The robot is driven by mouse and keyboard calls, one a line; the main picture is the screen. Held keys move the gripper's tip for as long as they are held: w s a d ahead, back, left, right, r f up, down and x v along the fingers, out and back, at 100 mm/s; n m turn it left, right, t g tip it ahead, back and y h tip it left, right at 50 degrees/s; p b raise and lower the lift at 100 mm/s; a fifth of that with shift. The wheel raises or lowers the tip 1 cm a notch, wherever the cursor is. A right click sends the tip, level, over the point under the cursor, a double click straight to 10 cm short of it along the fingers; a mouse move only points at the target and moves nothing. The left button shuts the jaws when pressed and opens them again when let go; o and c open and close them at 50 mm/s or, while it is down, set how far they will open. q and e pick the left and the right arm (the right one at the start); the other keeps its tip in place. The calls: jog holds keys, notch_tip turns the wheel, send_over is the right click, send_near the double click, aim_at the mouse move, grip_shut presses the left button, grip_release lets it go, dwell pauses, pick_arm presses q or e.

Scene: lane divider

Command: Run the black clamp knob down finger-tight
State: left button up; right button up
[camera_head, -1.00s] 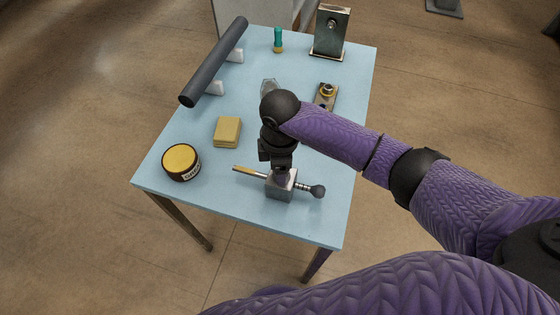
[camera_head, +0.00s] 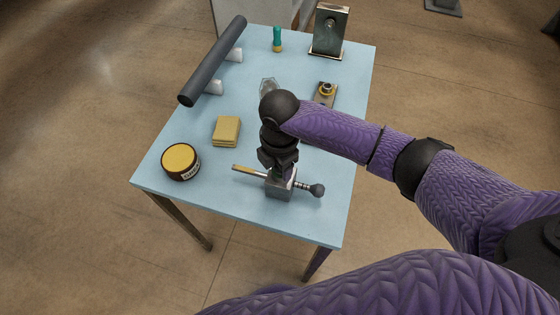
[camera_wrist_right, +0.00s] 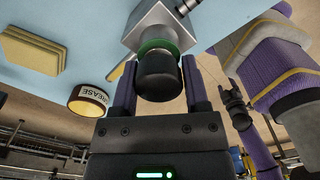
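The black clamp knob (camera_wrist_right: 158,77) sits between the two purple fingers of my right gripper (camera_wrist_right: 160,88) in the right wrist view. Both fingers appear to touch its sides. A green ring lies between the knob and the grey metal clamp block (camera_wrist_right: 158,27). In the head view my right gripper (camera_head: 284,176) points down over the clamp block (camera_head: 279,188), near the table's front edge, and hides the knob. A dark ball-ended rod (camera_head: 316,190) sticks out to the block's right, and a brass-coloured bar (camera_head: 245,169) to its left.
On the blue table (camera_head: 225,185) stand a yellow-lidded grease tin (camera_head: 181,161), yellow pads (camera_head: 226,131), a dark tube on supports (camera_head: 215,60), a green-topped item (camera_head: 277,40), an upright metal bracket (camera_head: 329,32) and a plate with a ring (camera_head: 326,92).

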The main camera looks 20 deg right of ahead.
jog(key=o, duration=0.4)
notch_tip(320, 180, up, 12)
jog(key=shift+r, duration=0.1)
dwell(0.6)
